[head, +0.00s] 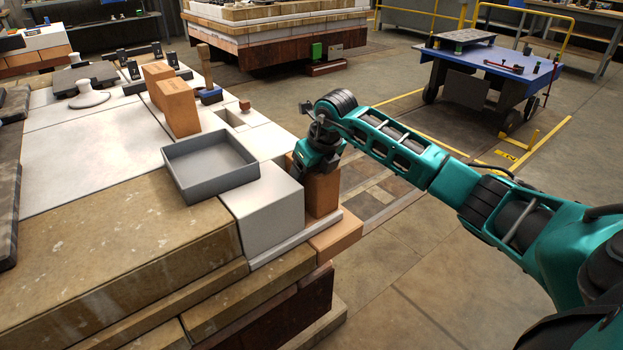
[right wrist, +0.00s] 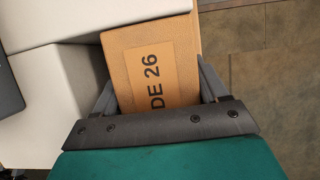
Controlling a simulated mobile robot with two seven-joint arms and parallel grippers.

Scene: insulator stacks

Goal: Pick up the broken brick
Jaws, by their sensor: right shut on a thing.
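An orange-brown brick (head: 323,195) stands upright at the right edge of the stack, beside a white block. My right gripper (head: 318,165) is over its top, shut on it from above. In the right wrist view, the brick (right wrist: 150,55) sits between the two fingers, with a label reading "DE 26" on the face towards the camera. No break shows on the visible faces. The brick's foot appears to be at the ledge, and I cannot tell whether it is lifted. My left gripper is not in view.
A grey open tray (head: 210,165) lies empty on the stack, left of the white block (head: 265,200). Two more orange bricks (head: 177,108) stand farther back. A small brown piece (head: 245,105) lies near a recess. A blue cart (head: 490,65) stands on the floor behind.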

